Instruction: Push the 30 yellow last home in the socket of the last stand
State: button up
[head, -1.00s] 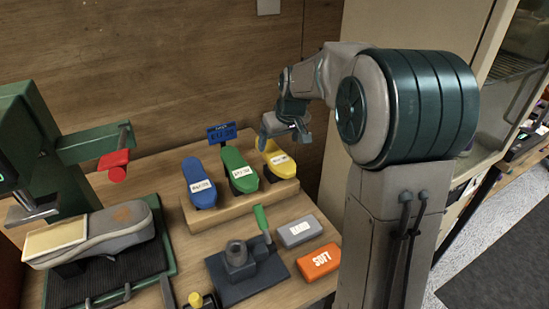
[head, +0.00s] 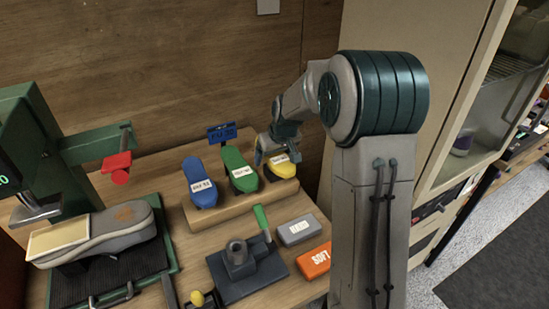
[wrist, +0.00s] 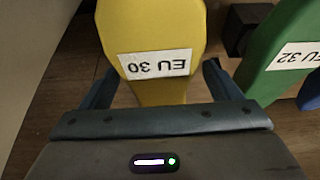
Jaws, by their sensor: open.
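The yellow last (head: 284,165) stands at the right end of a wooden rack, beside the green last. In the wrist view the yellow last (wrist: 152,40) carries a white label reading EU 30, upside down. My gripper (wrist: 160,88) is open, with one finger on each side of the narrow end of the yellow last; I cannot tell whether they touch it. In the head view my gripper (head: 272,152) is at the yellow last, partly hiding it. The last stand (head: 243,265), a dark base with an upright socket (head: 236,250) and a green-handled lever (head: 261,219), is on the bench with its socket empty.
A green last (head: 240,170) and a blue last (head: 200,184) stand on the rack (head: 228,206). Grey (head: 297,230) and orange SOFT (head: 315,261) blocks lie right of the stand. A grey sneaker (head: 115,233) sits under a green press (head: 40,150) at left.

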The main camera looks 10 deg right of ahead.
jog(key=shift+f+b, duration=0.25)
jog(key=shift+b, duration=0.1)
jog(key=shift+c, duration=0.4)
jog(key=c, duration=1.3)
jog(key=shift+r, duration=0.2)
